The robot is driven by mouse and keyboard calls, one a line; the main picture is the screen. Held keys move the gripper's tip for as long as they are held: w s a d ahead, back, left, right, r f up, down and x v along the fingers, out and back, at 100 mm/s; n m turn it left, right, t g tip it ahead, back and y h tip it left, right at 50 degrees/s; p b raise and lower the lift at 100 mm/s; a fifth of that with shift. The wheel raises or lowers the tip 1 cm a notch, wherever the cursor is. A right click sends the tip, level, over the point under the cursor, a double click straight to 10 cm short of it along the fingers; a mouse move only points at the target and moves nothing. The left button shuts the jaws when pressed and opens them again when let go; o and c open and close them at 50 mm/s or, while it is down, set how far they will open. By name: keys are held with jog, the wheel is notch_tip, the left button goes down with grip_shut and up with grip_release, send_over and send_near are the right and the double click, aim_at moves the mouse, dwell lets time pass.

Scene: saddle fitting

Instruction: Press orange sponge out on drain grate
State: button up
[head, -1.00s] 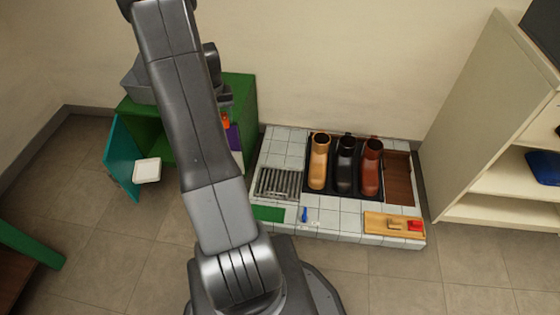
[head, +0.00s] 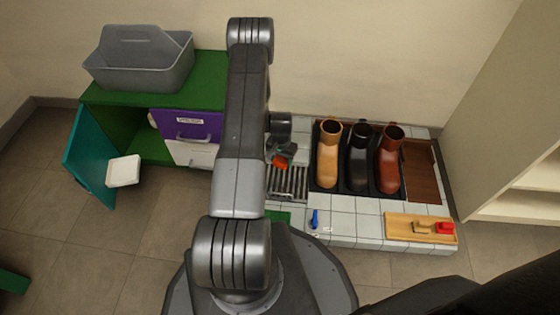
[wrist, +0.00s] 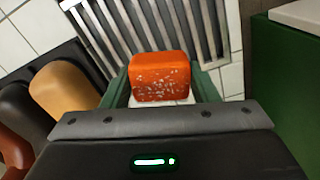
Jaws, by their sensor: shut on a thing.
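The orange sponge (wrist: 159,78) is held between the fingers of my gripper (wrist: 160,92) in the wrist view, its face flecked with pale specks. In the head view my gripper (head: 287,153) hangs over the drain grate, with a bit of the orange sponge (head: 279,162) showing below it. The drain grate (head: 287,186) is a set of metal bars set in the white tiles. In the wrist view the grate (wrist: 200,25) lies beyond the sponge. I cannot tell whether the sponge touches the bars.
Tan, black and brown boots (head: 359,165) stand in a black tray just right of the grate. A green cabinet (head: 205,68) with a grey caddy (head: 140,60) and an open teal door (head: 90,155) stands left. A wooden tray (head: 400,228) and a blue item (head: 315,219) lie in front.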

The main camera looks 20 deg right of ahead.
aim_at(282, 176)
jog(key=shift+d+f, duration=0.2)
jog(key=shift+f, duration=0.45)
jog(key=shift+f+b, duration=1.5)
jog(key=shift+f, duration=1.3)
jog(key=shift+s+f, duration=0.1)
jog(key=shift+f, duration=0.55)
jog(key=shift+r, duration=0.1)
jog(key=shift+r+p, duration=1.6)
jog(key=shift+r, duration=1.85)
